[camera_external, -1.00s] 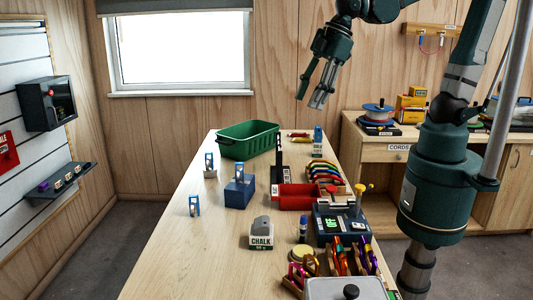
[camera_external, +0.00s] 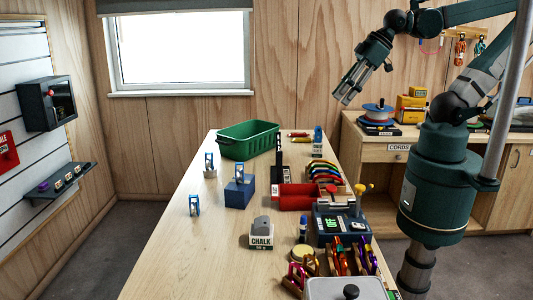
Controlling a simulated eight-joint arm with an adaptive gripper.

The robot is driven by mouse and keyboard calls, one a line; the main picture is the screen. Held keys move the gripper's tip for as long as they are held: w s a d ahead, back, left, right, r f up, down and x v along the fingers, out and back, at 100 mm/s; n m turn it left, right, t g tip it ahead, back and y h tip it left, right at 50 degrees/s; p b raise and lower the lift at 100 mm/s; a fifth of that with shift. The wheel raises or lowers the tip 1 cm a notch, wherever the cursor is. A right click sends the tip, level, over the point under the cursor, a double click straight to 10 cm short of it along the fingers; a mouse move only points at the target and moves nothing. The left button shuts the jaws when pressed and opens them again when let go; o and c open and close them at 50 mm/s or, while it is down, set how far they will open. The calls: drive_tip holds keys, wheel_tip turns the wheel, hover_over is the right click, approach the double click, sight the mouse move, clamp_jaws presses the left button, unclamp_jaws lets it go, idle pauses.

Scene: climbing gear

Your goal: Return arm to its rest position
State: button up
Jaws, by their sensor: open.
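My gripper (camera_external: 347,98) is in the air above the back right of the workbench (camera_external: 170,250). It points down and to the left, and no object shows between its fingers. The fingers are small in this view, with a narrow gap between them. It is apart from everything on the bench. My arm reaches up from its base at the right and bends over toward the bench.
The bench holds a green bin (camera_external: 248,141), a blue block (camera_external: 239,194), a chalk block (camera_external: 262,235), a red tray (camera_external: 292,198) and a scale (camera_external: 335,225). A cabinet (camera_external: 375,150) with a cord spool (camera_external: 378,112) stands behind. The bench's left front is clear.

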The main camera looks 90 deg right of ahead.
drive_tip(key=shift+s+d+f+m, duration=0.2)
drive_tip(key=shift+s+d+m, duration=0.15)
drive_tip(key=shift+s, duration=0.15)
drive_tip(key=shift+f, duration=0.1)
wheel_tip(320, 180, down, 11)
drive_tip(key=b, duration=1.1)
idle(0.7)
